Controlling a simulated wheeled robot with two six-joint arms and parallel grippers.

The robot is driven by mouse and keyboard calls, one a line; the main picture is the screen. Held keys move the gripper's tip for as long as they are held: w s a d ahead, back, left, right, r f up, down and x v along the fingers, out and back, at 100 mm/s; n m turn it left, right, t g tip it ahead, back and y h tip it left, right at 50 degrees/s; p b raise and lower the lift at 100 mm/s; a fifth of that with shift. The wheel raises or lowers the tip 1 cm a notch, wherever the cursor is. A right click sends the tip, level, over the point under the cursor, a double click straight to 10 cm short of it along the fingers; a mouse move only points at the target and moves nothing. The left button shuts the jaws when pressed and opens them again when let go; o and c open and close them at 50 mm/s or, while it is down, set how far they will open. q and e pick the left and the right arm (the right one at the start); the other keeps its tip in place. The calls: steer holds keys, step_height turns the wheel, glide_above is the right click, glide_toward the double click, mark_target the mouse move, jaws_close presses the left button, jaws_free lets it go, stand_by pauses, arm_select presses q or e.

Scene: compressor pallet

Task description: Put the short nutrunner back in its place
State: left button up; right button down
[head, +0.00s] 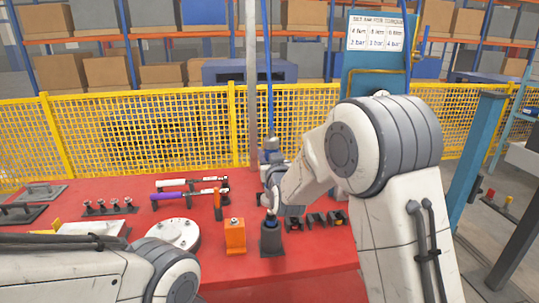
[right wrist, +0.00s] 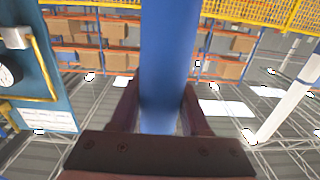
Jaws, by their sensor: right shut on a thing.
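My right gripper (head: 270,190) is over the front middle of the red table, mostly hidden by its own wrist. In the right wrist view its two fingers (right wrist: 158,108) are closed on a blue cylinder, which I take to be the body of the short nutrunner (right wrist: 168,50). My left gripper is out of view.
An orange block-shaped holder (head: 235,237) stands just left of the dark holder. Small dark clamps (head: 316,220) are to the right. A yellow mesh fence (head: 130,130) stands behind the table (head: 240,271).

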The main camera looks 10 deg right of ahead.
steer(key=shift+f+b, duration=4.1)
steer(key=shift+b, duration=0.05)
stand_by(0.8)
steer(key=shift+c, duration=1.5)
jaws_free()
steer(key=shift+f, duration=0.3)
steer(key=s+b, duration=0.2)
steer(key=s, duration=0.9)
steer(key=s+a+f+n+g+y+p, duration=0.35)
steer(key=s+a+g+p, duration=0.6)
steer(key=s, duration=0.65)
steer(key=s+d+r+n+g+h+p, duration=0.1)
steer(key=s+g, duration=0.7)
steer(key=s, duration=1.1)
steer(key=d+n+h+p, duration=0.1)
steer(key=n+h, duration=0.1)
steer(key=shift+d+n, duration=0.35)
steer(key=shift+d, duration=0.05)
